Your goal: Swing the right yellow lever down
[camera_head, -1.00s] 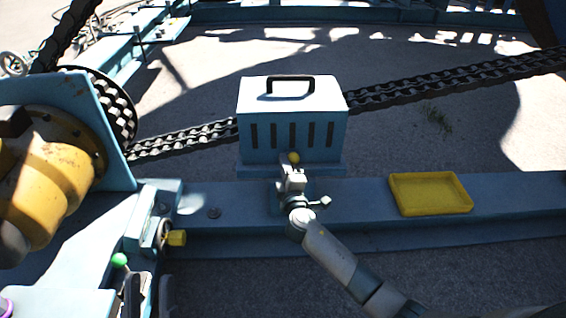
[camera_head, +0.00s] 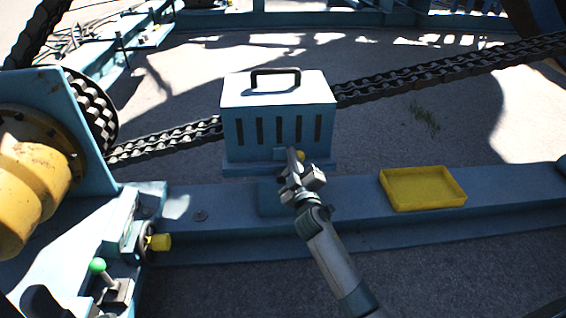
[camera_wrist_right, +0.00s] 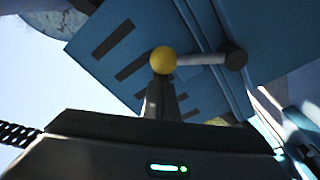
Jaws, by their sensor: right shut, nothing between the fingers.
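The yellow ball knob of the lever (camera_head: 300,155) shows in the head view low on the front of the blue slotted box. In the right wrist view the knob (camera_wrist_right: 163,60) sits at the end of a pale rod (camera_wrist_right: 203,59) that runs to a dark pivot (camera_wrist_right: 235,58) on the blue housing. My right gripper (camera_head: 291,154) is shut and empty, its tips close beside the knob on its left. In the wrist view the fingers (camera_wrist_right: 160,93) reach up to the knob; contact is unclear. The rod is hidden behind my gripper in the head view.
The blue box (camera_head: 279,105) has a white top and black handle. A yellow tray (camera_head: 423,189) lies on the blue beam (camera_head: 345,212) to the right. A green-knobbed lever (camera_head: 98,265), a yellow knob (camera_head: 159,242) and a large yellow drum (camera_head: 32,185) stand left. A chain runs behind.

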